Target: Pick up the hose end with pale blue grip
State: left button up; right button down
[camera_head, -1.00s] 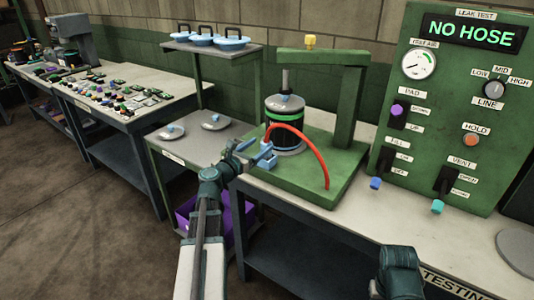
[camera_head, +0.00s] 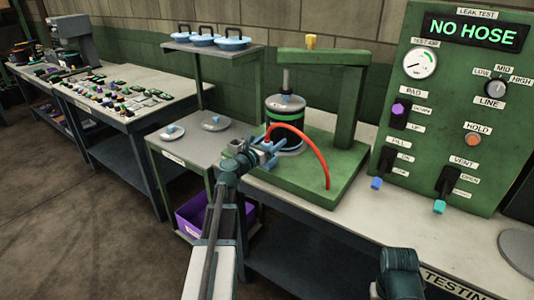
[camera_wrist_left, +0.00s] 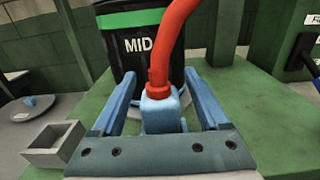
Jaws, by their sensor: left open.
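The red hose (camera_head: 304,140) arcs from the green test stand's base to its free end. In the left wrist view the hose end with the pale blue grip (camera_wrist_left: 160,104) points toward me, the red tube (camera_wrist_left: 172,40) rising from it. My left gripper (camera_head: 268,148) is open, its two blue fingers on either side of the pale blue grip (camera_wrist_left: 165,100), with gaps showing on both sides. In the head view the fingers partly hide the grip. Part of my right arm shows at the lower right; its gripper is out of view.
A black cylinder (camera_head: 287,120) with a green band, labelled MID in the wrist view, stands just behind the hose end. The green frame post (camera_head: 346,105) rises to the right. A grey open block (camera_wrist_left: 52,146) sits at the wrist view's lower left.

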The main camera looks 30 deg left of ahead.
pick_arm(q)
grip_shut()
jog(key=shift+r, duration=0.15)
pick_arm(e)
jog(key=shift+r, duration=0.15)
